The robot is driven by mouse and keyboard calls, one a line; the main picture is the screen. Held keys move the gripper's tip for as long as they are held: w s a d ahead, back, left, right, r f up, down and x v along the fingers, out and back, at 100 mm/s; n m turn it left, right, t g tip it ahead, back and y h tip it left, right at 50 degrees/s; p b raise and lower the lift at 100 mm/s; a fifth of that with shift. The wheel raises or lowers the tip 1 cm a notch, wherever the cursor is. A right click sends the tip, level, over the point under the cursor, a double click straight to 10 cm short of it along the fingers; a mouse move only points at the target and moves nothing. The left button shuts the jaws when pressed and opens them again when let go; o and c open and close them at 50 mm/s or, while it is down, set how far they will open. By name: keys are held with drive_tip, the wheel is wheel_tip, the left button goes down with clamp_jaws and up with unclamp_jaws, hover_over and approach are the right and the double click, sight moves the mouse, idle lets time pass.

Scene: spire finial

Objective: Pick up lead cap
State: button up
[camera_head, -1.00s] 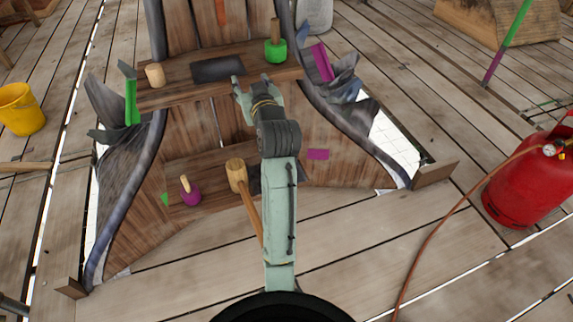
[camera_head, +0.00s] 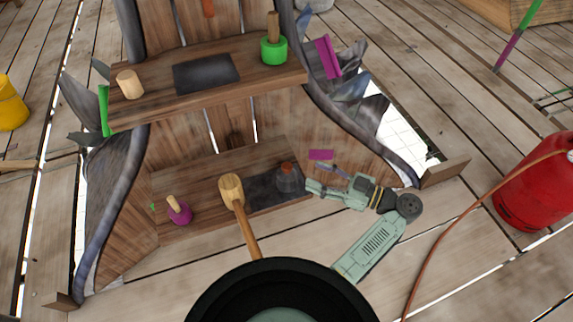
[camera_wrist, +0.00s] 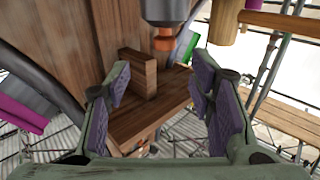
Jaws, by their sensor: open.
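A small dark grey cylinder with an orange-brown top, which I take to be the lead cap (camera_head: 290,181), stands on a dark mat (camera_head: 262,198) on the lower wooden shelf. In the wrist view the lead cap (camera_wrist: 166,11) shows at the top, cut by the frame, with its orange part pointing down. My gripper (camera_head: 314,186) is just right of the cap in the head view, its fingers pointing left toward it. In the wrist view the purple-padded fingers of my gripper (camera_wrist: 160,88) are apart, with nothing held between them.
The upper shelf (camera_head: 150,97) holds a green-based tool (camera_head: 274,50) and a wooden cylinder (camera_head: 130,84). A red gas bottle (camera_head: 540,185) stands right.

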sight(287, 166)
drive_tip(key=p+x, duration=0.1)
drive_tip(key=x, duration=0.2)
drive_tip(key=p+x, duration=0.1)
drive_tip(key=x, duration=0.1)
drive_tip(key=p+x, duration=0.1)
drive_tip(key=x, duration=0.2)
drive_tip(key=shift+s+a+r, duration=0.15)
drive_tip(key=shift+s+a, duration=0.05)
drive_tip(key=shift+a, duration=0.3)
drive_tip(key=shift+w+a, duration=0.3)
drive_tip(key=shift+a, duration=0.15)
drive_tip(key=shift+c, duration=0.5)
clamp_jaws()
